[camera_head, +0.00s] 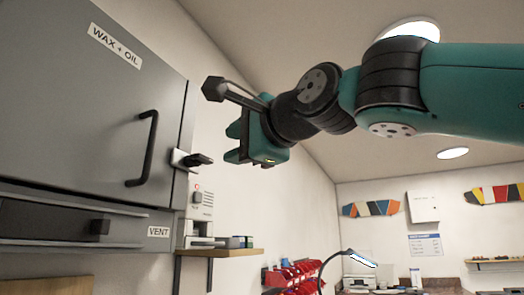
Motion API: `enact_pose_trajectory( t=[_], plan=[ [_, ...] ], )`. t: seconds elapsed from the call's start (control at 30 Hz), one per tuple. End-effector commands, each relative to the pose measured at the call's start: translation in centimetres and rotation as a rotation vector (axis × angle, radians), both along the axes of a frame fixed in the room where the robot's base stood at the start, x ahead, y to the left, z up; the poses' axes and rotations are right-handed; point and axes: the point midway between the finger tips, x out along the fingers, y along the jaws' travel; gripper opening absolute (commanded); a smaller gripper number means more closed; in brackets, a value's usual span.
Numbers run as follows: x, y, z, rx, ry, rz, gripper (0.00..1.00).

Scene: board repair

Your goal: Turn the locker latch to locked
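The grey locker (70,75) fills the left side, labelled "WAX + OIL". Its door looks shut and has a black vertical bar handle (146,150). The latch (199,159) sits at the door's right edge, a dark knob or lever on a pale plate, lying roughly level and pointing right. I cannot tell from this whether it is locked. My gripper (231,143) is just right of the latch in the picture and a little higher.
Below the door is a panel marked "VENT" (159,232) with a dark knob (100,227). A small wall device (202,197) and a wooden shelf (222,253) stand right of the locker. Red bins (292,275) and a lamp (358,259) are farther back.

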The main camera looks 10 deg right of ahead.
Motion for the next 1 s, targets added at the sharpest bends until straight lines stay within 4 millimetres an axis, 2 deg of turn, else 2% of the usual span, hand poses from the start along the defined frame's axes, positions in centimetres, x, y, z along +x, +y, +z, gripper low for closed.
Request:
enact_pose_trajectory(
  t=[0.1,0.33,1.0],
  plan=[
    [-2.6,-1.4,-0.3,0.004,-0.003,0.003,0.36],
    [-5.3,-2.9,-0.2,0.001,-0.001,0.002,0.36],
    [-5.7,-3.3,0.1,0.001,0.001,-0.001,0.36]
  ],
)
